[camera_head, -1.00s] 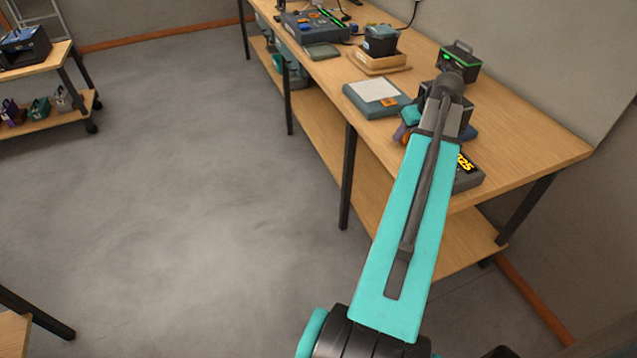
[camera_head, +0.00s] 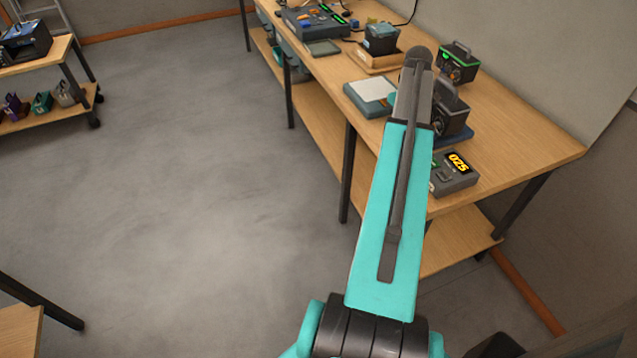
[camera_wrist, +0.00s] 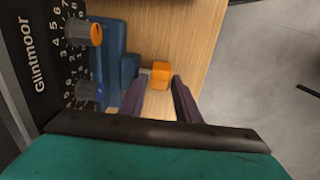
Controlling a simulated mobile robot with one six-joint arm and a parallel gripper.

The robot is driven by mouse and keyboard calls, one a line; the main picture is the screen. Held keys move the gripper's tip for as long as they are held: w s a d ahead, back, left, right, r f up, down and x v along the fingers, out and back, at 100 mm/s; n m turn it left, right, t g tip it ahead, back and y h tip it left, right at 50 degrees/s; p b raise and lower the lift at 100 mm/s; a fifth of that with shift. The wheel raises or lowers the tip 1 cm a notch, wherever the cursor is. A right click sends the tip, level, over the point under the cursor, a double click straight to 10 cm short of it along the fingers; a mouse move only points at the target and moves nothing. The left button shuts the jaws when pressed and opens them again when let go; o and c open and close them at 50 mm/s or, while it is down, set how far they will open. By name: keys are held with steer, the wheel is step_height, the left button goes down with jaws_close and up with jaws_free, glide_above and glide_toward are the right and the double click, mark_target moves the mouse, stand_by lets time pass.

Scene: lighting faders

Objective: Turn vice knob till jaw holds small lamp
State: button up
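In the wrist view, my gripper (camera_wrist: 160,98) is open, its two dark purple fingers apart with nothing between the tips. An orange block-like piece (camera_wrist: 161,73), perhaps the vice knob, lies just beyond the fingertips, beside a blue stepped body (camera_wrist: 117,60) that looks like the vice. The dark "Glintmoor" box (camera_wrist: 50,75), with two knobs and a number scale, is left of the blue body. In the head view, a dark handled box (camera_head: 455,119), likely the small lamp, stands on a blue base (camera_head: 457,136). My arm hides the gripper there. Whether a jaw touches the lamp cannot be told.
A grey box with lit digits (camera_head: 455,174) sits near the bench front. A green-lit handled box (camera_head: 458,64) is behind. A pad with white paper (camera_head: 372,96) and a wooden tray (camera_head: 374,62) are to the left. The bench's right end (camera_head: 540,140) is clear.

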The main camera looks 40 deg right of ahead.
step_height(320, 180, up, 14)
steer(key=f+b, duration=0.1)
steer(key=b, duration=0.1)
steer(key=w+a+f+b, duration=0.1)
steer(key=w+a+f, duration=0.3)
steer(key=a+f, duration=0.4)
steer(key=w+a+f+n+g+b, duration=0.1)
steer(key=w+a+f, duration=0.3)
steer(key=a+f, duration=0.4)
steer(key=w+a+f+y+b, duration=0.1)
steer(key=w+a+f, duration=0.3)
steer(key=a+f, duration=0.4)
step_height(320, 180, down, 7)
steer(key=shift+w+a+f+n+g, duration=0.2)
steer(key=shift+a+n+g, duration=0.1)
steer(key=shift+n+g, duration=0.1)
stand_by(0.7)
stand_by(0.5)
